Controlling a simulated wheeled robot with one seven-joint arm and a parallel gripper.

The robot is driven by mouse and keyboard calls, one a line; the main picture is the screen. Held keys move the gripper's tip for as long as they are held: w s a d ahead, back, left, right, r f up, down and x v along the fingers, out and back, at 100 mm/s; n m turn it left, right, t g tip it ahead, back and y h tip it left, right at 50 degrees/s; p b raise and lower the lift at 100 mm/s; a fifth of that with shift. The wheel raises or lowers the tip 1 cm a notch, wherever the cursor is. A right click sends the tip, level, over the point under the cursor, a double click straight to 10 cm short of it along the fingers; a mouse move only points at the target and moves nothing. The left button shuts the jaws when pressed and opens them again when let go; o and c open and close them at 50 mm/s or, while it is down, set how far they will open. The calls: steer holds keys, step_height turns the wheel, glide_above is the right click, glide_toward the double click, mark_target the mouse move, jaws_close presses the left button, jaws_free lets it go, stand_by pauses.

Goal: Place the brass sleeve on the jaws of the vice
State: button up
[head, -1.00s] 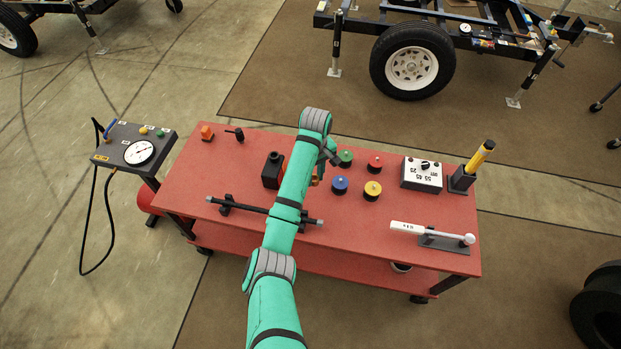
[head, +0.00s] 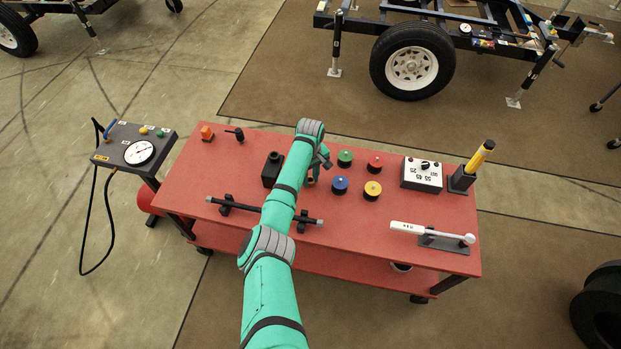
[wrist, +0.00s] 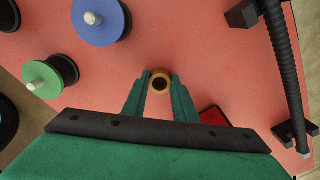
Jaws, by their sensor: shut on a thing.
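My gripper (wrist: 160,86) is shut on the brass sleeve (wrist: 160,77), a small ring seen end-on with a dark bore between the two teal fingertips. In the head view a bit of the sleeve (head: 311,181) shows beside my arm, over the red bench. How high it is held is unclear. A black block with a round top (head: 271,170) stands left of my gripper; I cannot tell whether it is the vice. In the wrist view a dark-edged red patch (wrist: 213,117) shows by the right finger, partly hidden. No vice jaws can be made out clearly.
Green (head: 345,158), red (head: 375,163), blue (head: 340,185) and yellow (head: 373,190) spools stand right of my gripper on the red bench (head: 420,218). A dark bar (head: 255,209) on supports lies at the front left. A white dial box (head: 422,174) stands farther right.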

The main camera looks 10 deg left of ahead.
steer(key=shift+f, duration=0.1)
steer(key=o, duration=1.1)
steer(key=shift+c, duration=0.2)
